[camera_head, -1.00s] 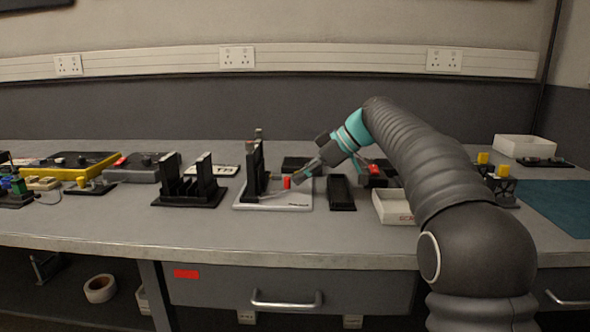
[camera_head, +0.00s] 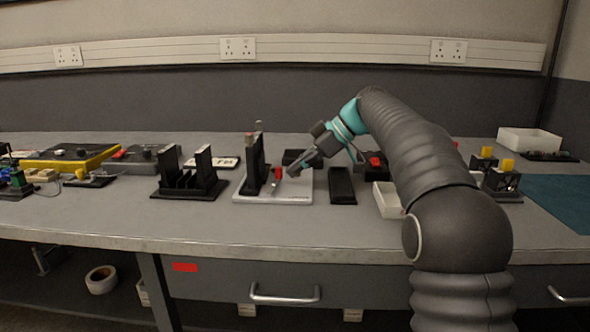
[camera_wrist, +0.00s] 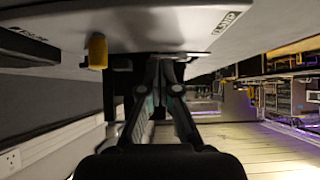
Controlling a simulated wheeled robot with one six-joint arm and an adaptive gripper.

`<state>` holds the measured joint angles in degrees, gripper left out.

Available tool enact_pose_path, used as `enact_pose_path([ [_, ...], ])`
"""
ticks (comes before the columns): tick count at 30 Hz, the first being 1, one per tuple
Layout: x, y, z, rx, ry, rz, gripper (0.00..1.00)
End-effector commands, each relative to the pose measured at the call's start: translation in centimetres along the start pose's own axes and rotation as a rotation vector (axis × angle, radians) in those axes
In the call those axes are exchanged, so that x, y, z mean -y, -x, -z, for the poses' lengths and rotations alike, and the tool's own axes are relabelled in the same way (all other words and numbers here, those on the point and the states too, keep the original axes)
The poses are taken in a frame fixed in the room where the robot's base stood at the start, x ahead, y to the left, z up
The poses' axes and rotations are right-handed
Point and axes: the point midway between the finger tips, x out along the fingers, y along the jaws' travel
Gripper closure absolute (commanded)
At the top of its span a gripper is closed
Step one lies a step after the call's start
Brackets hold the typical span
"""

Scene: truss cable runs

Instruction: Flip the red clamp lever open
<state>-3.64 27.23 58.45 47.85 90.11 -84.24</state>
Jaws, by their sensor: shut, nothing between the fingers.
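The red clamp lever (camera_head: 278,173) stands on the white base plate (camera_head: 300,190), just right of a dark upright bracket (camera_head: 255,165). A thin metal piece shows below the red part. My gripper (camera_head: 292,172) is shut and empty, reaching down from the right, with its tips close to the right side of the red part. I cannot tell whether they touch it. In the wrist view my gripper's fingers (camera_wrist: 160,62) meet near a metal bar and dark parts under the plate edge; the red lever cannot be made out there.
A black slotted holder (camera_head: 190,185) stands left of the plate. A black tray (camera_head: 342,186) and a white box (camera_head: 388,200) lie to its right, with the box partly behind my arm. In the wrist view a yellow block (camera_wrist: 97,52) is left of the fingers. The bench front is clear.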

Motion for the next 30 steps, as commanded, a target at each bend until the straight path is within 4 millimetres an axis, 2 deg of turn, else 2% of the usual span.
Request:
enact_pose_path([
  [6, 0.6, -0.3, 0.2, 0.0, 0.002, 0.001, 1.0],
  [17, 0.5, -0.1, 0.1, 0.001, 0.001, 0.002, 1.0],
  [23, -0.3, 1.6, -1.1, 0.001, 0.003, 0.004, 1.0],
  [25, -0.7, 2.5, -1.7, 0.0, 0.006, 0.006, 1.0],
  [30, -1.8, 5.5, -1.4, 0.001, 0.008, 0.006, 1.0],
])
